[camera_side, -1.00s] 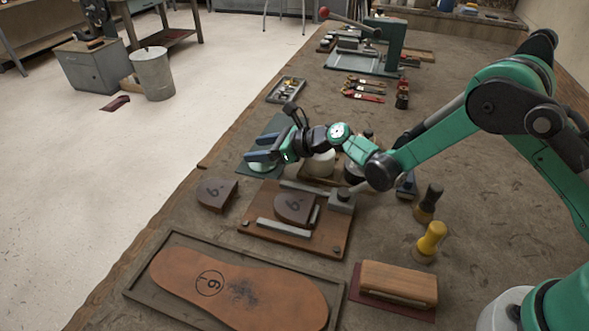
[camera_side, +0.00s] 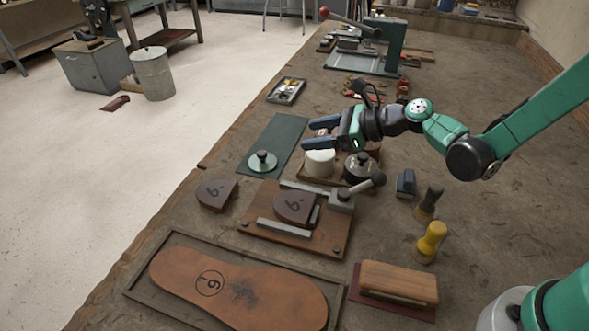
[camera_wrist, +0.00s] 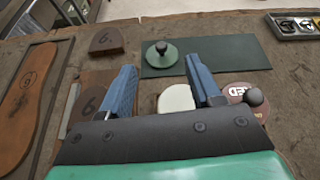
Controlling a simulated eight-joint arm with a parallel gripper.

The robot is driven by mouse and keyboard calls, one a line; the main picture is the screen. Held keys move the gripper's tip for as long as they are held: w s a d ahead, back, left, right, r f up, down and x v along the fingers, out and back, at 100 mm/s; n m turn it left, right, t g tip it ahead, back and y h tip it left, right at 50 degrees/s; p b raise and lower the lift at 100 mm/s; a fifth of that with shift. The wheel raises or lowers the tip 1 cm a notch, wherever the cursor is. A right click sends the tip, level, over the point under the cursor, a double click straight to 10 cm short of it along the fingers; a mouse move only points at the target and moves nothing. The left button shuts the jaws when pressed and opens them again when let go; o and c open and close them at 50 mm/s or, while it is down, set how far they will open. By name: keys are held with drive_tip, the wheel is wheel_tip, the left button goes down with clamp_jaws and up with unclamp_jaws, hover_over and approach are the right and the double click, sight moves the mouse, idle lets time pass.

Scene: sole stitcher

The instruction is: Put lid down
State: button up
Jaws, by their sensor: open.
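The lid (camera_side: 262,162) is a round pale green disc with a black knob. It lies flat, knob up, on the dark green mat (camera_side: 283,133), near the mat's front end. The lid also shows in the wrist view (camera_wrist: 161,52) on the mat (camera_wrist: 246,52). My gripper (camera_side: 314,135) is open and empty, above and to the right of the lid and clear of it. In the wrist view its two blue fingers (camera_wrist: 160,85) stand wide apart.
A dark pot with a knob (camera_side: 361,167) stands right of the white pot. A clamp board (camera_side: 262,235) holds a dark heel piece marked 6. Another heel piece (camera_side: 216,194) lies left of it. A metal tray of small parts (camera_side: 287,90) lies behind the mat.

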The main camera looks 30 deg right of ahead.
drive_tip(key=s+d+r+n+h, duration=0.1)
drive_tip(key=s+r+n+h, duration=0.1)
drive_tip(key=n, duration=0.4)
drive_tip(key=s+d+r+n+g+h, duration=0.1)
drive_tip(key=s+d+n+h, duration=0.1)
drive_tip(key=s+n, duration=0.2)
drive_tip(key=s+d+r+n+g+h, duration=0.1)
drive_tip(key=s+n, duration=0.3)
drive_tip(key=n, duration=0.4)
drive_tip(key=shift+d+r+h, duration=0.6)
drive_tip(key=shift+d+r, duration=0.1)
drive_tip(key=shift+r, duration=0.1)
drive_tip(key=s+d+n+h, duration=0.3)
drive_tip(key=s+n, duration=0.2)
drive_tip(key=n, duration=0.3)
drive_tip(key=shift+d, duration=0.3)
